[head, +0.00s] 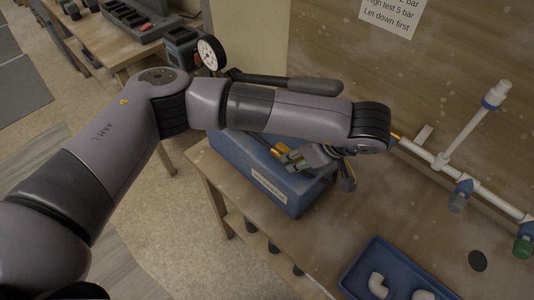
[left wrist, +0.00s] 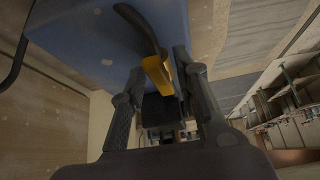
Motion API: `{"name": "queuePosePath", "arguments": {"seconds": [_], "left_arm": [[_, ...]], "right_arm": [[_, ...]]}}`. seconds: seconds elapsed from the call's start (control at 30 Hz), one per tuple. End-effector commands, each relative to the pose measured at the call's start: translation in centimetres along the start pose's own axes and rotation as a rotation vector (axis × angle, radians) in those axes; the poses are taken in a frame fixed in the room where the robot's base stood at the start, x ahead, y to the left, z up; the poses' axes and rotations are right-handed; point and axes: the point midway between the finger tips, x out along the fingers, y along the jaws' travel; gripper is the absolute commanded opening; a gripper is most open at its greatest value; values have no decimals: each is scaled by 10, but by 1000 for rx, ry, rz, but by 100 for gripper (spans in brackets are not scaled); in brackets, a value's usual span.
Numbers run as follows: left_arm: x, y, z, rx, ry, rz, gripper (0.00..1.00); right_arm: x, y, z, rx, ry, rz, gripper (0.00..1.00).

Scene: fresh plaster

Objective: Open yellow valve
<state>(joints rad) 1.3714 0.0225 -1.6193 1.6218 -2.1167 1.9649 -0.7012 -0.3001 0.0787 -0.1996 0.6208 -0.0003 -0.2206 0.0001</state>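A small yellow piece (head: 396,137) shows at the left end of the white pipe, just past my left wrist; I cannot tell if it is the yellow valve. In the left wrist view the two fingers (left wrist: 158,62) stand apart. A yellow piece (left wrist: 158,76) with a dark curved part lies between their tips, closer to the right finger; I cannot tell if it is touched or what it belongs to. My right gripper is out of view.
The white pipe (head: 415,150) carries blue and green fittings (head: 522,247). A blue tray (head: 355,276) with white elbows lies in front. A gauge (head: 211,52) is behind my arm.

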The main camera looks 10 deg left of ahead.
Motion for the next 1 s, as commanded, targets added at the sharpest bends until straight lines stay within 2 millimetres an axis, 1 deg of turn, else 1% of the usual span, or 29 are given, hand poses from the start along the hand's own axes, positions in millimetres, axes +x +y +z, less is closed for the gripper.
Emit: {"name": "queuePosePath", "arguments": {"seconds": [0.03,0.3,0.4,0.5,0.63,0.8,0.83,1.0], "left_arm": [[0,0,0,0,0,0,23],[0,0,0,0,0,0,5],[0,0,0,0,0,0,0],[0,0,0,-3,0,-2,0],[3,5,1,-62,1,-36,0],[0,5,-1,-71,1,-40,0],[0,5,-1,-72,0,-40,18],[0,5,0,-70,0,-40,29]], "right_arm": [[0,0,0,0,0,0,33],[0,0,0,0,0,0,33],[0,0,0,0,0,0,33],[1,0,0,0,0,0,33],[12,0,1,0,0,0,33],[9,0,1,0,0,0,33],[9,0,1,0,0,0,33],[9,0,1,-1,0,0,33]]}}
